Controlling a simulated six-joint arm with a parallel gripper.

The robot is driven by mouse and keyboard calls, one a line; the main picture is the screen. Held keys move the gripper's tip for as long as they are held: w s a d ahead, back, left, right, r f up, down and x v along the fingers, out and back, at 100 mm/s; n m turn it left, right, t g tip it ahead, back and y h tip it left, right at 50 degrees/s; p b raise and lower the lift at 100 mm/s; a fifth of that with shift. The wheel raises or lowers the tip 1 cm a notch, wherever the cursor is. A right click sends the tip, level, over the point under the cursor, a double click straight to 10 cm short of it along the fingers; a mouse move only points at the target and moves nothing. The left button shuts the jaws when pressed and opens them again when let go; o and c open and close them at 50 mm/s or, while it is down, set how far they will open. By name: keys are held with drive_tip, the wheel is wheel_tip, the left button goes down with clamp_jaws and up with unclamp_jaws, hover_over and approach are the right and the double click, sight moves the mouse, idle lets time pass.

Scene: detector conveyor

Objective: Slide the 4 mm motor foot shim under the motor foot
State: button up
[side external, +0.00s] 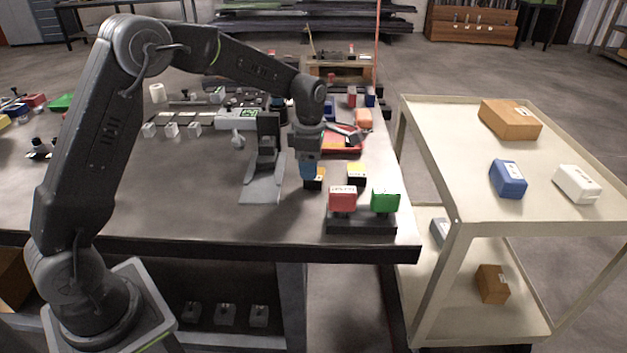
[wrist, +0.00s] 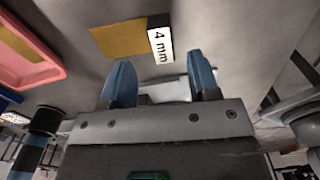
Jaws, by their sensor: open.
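The 4 mm shim shows in the wrist view as an ochre plate (wrist: 120,38) with a black end and a white "4 mm" label (wrist: 160,46). It lies on the grey bench just beyond my fingertips. My gripper (wrist: 162,76) is open, with two blue fingers apart and nothing seen between them. A grey upright bracket with a flat base (side external: 262,190) stands left of my gripper. I cannot tell which part is the motor foot.
A black and yellow block (side external: 357,175) lies right of my gripper. A red block (side external: 342,200) and a green block (side external: 385,200) sit on a black stand (side external: 362,226) at the front edge. A red tray (side external: 342,142) is behind. A cream cart (side external: 450,190) stands right.

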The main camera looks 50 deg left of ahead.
sight(317, 184)
drive_tip(key=f, duration=0.4)
drive_tip(key=shift+d, duration=0.2)
drive_tip(key=shift+c, duration=0.4)
clamp_jaws()
drive_tip(key=shift+r, duration=0.1)
